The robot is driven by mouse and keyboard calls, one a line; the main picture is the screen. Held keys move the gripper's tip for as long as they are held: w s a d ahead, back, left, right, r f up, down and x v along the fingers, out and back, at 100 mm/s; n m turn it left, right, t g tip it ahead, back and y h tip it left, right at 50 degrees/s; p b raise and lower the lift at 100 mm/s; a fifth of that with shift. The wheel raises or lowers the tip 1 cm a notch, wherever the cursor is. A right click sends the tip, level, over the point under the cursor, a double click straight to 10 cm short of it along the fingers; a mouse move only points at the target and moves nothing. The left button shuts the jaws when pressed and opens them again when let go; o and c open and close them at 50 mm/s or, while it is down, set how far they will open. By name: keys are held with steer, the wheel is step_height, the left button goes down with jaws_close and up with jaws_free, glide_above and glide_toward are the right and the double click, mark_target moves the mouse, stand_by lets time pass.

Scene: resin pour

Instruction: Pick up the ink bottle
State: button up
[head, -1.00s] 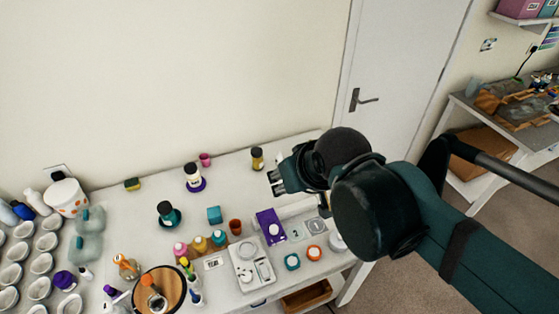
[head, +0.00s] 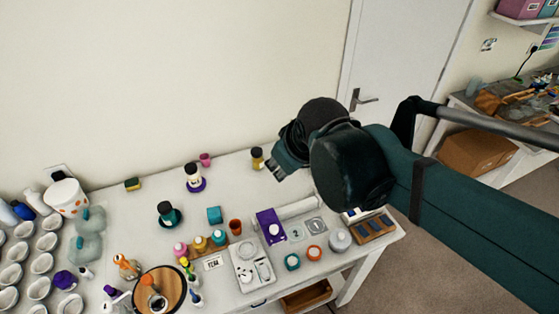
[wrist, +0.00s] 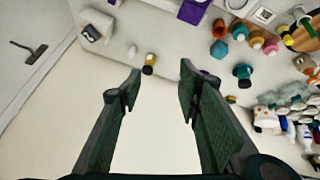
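A small bottle with a dark cap and a yellow band (head: 257,158) stands upright at the back of the table, near the wall; it is the likely ink bottle, though its label cannot be read. My gripper (head: 279,171) is just right of it in the head view. In the wrist view the fingers of my gripper (wrist: 160,68) are spread wide with nothing between them. The yellow and dark bottle (wrist: 150,63) shows beyond the fingertips, within the gap. No contact shows.
A white bottle with a purple ring (head: 194,177), a pink cup (head: 205,159) and a teal-based dark-capped bottle (head: 168,214) stand to the left. The back wall is close behind.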

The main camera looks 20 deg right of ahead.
steer(key=w+d+f+n+g, duration=0.1)
steer(key=w+d+f+n, duration=0.15)
steer(key=w+n, duration=0.65)
steer(key=w+d+f+n+g+h, duration=0.1)
steer(key=w+d+f+n, duration=0.2)
steer(key=w+f+n, duration=0.3)
steer(key=w+d+f+n+g+h, duration=0.1)
steer(key=w+d+f+n, duration=0.3)
steer(key=w+f, duration=1.2)
steer(key=shift+w+d+n+g+h, duration=0.25)
steer(key=shift+w+n+g+h, duration=0.2)
steer(key=shift+n, duration=1.35)
steer(key=shift+f, duration=0.15)
steer(key=shift+x, duration=1.25)
steer(key=shift+w+f+p, duration=0.1)
steer(key=shift+p, duration=0.2)
steer(key=shift+p+x, duration=0.3)
steer(key=shift+x, duration=2.2)
steer(key=shift+w, duration=0.1)
